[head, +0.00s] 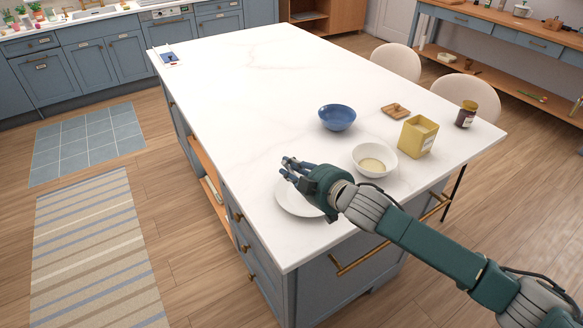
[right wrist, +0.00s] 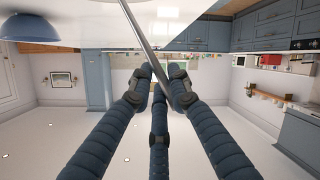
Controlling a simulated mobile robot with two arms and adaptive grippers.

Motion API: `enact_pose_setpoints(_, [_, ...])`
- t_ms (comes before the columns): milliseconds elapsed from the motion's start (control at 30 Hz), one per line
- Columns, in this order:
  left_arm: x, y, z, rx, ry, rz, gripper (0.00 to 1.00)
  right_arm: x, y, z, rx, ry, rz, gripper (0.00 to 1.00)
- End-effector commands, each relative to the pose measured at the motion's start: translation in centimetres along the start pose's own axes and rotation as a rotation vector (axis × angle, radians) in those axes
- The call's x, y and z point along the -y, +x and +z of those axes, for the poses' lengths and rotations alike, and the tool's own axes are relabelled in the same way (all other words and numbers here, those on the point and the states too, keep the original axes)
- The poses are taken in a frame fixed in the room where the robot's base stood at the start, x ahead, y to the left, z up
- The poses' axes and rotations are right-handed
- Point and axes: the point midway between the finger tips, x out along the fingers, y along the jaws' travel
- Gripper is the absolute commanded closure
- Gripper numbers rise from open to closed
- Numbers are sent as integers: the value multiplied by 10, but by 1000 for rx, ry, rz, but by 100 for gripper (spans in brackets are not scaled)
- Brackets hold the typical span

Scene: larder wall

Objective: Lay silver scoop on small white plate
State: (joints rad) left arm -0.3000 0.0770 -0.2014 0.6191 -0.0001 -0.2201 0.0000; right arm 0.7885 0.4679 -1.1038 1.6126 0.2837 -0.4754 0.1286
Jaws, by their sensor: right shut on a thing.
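My right gripper (head: 288,168) is over the left back edge of the small white plate (head: 292,203), near the front edge of the island. The arm hides part of the plate. In the right wrist view the fingers of my right gripper (right wrist: 158,75) are closed around a thin silver rod, the handle of the silver scoop (right wrist: 142,32). It runs slanted between the fingertips and out of the top of that view. The scoop cannot be made out in the head view. My left gripper is not in view.
Right of the plate stand a white bowl (head: 374,161) with pale contents, a yellow canister (head: 417,137), a dark jar (head: 466,114), a small wooden piece (head: 396,111) and a blue bowl (head: 337,118). The left and far parts of the white island top (head: 250,85) are mostly clear.

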Motion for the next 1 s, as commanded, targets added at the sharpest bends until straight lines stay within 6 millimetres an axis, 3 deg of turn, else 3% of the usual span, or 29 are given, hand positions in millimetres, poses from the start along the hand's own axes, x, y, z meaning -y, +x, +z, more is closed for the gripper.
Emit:
enact_pose_setpoints(433, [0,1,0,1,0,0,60,5,3,7,-2,0,-1,100])
enact_pose_setpoints(467, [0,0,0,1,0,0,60,4,3,6,-2,0,-1,77])
enact_pose_setpoints(533, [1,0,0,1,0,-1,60,4,3,6,-2,-1,0,64])
enact_pose_setpoints(867, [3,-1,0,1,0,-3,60,2,2,3,-2,-1,0,64])
enact_pose_setpoints(1000, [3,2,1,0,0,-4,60,3,-10,6,0,0,0,64])
